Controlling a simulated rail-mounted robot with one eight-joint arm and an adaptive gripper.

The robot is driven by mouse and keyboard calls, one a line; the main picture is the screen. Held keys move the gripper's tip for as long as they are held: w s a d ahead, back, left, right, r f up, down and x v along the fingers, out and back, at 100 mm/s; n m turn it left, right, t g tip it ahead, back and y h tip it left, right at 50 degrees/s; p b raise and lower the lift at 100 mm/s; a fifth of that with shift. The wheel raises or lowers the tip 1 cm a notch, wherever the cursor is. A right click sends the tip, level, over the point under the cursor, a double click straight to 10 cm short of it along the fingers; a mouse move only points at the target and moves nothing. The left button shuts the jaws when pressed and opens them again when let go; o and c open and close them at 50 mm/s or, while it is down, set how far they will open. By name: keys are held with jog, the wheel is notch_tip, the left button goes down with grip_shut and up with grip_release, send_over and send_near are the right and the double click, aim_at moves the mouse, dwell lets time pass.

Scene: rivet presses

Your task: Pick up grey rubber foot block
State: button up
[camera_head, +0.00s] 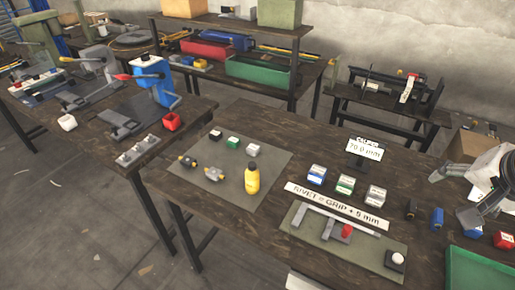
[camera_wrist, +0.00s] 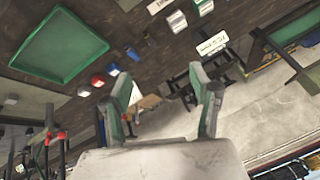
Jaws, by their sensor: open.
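My gripper (camera_head: 460,200) is at the right edge of the head view, above the right part of the near bench. In the wrist view my gripper (camera_wrist: 162,82) has its two green-lined fingers wide apart with nothing between them. No block is clearly recognisable as the grey rubber foot block. A grey-white block (camera_head: 252,147) stands on the grey mat (camera_head: 215,187) at the back left of the bench. A dark grey block with a white ball on top (camera_head: 395,261) is on the front mat (camera_head: 365,252). My gripper is apart from both.
A yellow bottle (camera_head: 252,180) stands on the left mat. Labelled boxes (camera_head: 345,184) and a display (camera_head: 365,149) stand behind the sign (camera_head: 337,206). Small blue and red pieces (camera_head: 503,240) are below my gripper. A green tray (camera_wrist: 60,45) lies beyond them.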

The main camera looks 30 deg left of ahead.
jog(key=w+a+m+g+y, duration=0.15)
jog(key=w+a+m, duration=0.25)
jog(key=w+a, duration=0.7)
jog(key=m+g+y+b, duration=0.2)
jog(key=m+g, duration=0.3)
jog(key=m, duration=0.5)
send_over(253, 147)
jog(key=d, duration=0.6)
notch_tip(253, 147, down, 17)
jog(key=shift+h, duration=0.25)
jog(key=x, duration=0.8)
jog(key=shift+w+a, duration=0.25)
jog(key=shift+w, duration=0.15)
jog(key=shift+a+x, duration=0.15)
jog(key=shift+x, duration=1.2)
jog(key=shift+a+x, duration=0.15)
jog(key=shift+x, duration=1.15)
jog(key=shift+r, duration=0.15)
jog(key=c, duration=1.2)
jog(key=shift+c, duration=0.2)
jog(key=shift+r, duration=0.15)
